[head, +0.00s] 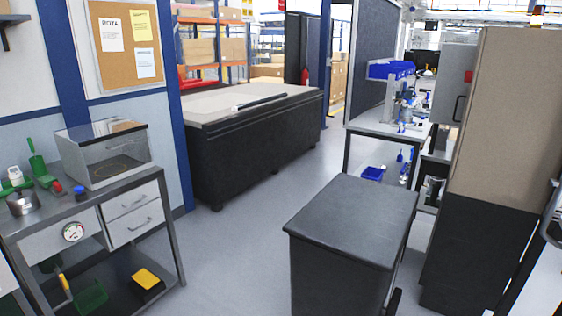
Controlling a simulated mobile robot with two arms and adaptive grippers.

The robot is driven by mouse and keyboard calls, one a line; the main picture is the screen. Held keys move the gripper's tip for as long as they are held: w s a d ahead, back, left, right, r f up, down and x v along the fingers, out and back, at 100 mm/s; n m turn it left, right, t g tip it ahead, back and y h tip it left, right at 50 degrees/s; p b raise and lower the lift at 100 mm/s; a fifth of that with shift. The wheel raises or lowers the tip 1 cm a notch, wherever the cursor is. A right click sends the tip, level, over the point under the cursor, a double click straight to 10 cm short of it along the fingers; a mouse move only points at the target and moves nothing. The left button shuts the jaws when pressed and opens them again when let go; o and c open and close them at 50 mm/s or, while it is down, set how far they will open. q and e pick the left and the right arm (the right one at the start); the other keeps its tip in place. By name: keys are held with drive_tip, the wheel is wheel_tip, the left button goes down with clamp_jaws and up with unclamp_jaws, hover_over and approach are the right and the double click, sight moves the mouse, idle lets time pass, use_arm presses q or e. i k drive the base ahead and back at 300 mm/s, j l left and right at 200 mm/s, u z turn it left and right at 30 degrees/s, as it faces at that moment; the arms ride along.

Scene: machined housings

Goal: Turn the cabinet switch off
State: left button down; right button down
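A grey cabinet (451,95) stands at the right, partly hidden behind a tall beige and black cabinet (505,120). A small red part (468,76), which looks like a switch, sits high on the grey cabinet's face. A dark handle (458,108) is below it. The red part is too small for me to tell its position. Neither of my grippers shows in this view.
A dark-topped cabinet (355,220) stands in front, right of centre. A workbench (385,128) with blue bins is behind it. A metal cart (100,200) with a clear box is at the left. A long black counter (255,150) stands behind. Grey floor (235,250) is clear between them.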

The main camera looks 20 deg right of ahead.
sight(468, 75)
drive_tip(key=i+z, duration=0.45)
drive_tip(key=i+j+z, duration=0.15)
drive_tip(key=i+z, duration=0.2)
drive_tip(key=z, duration=0.15)
drive_tip(key=i+j+z, duration=0.25)
drive_tip(key=z, duration=0.2)
drive_tip(key=i+j+z, duration=0.35)
drive_tip(key=z, duration=0.15)
drive_tip(key=j, duration=0.1)
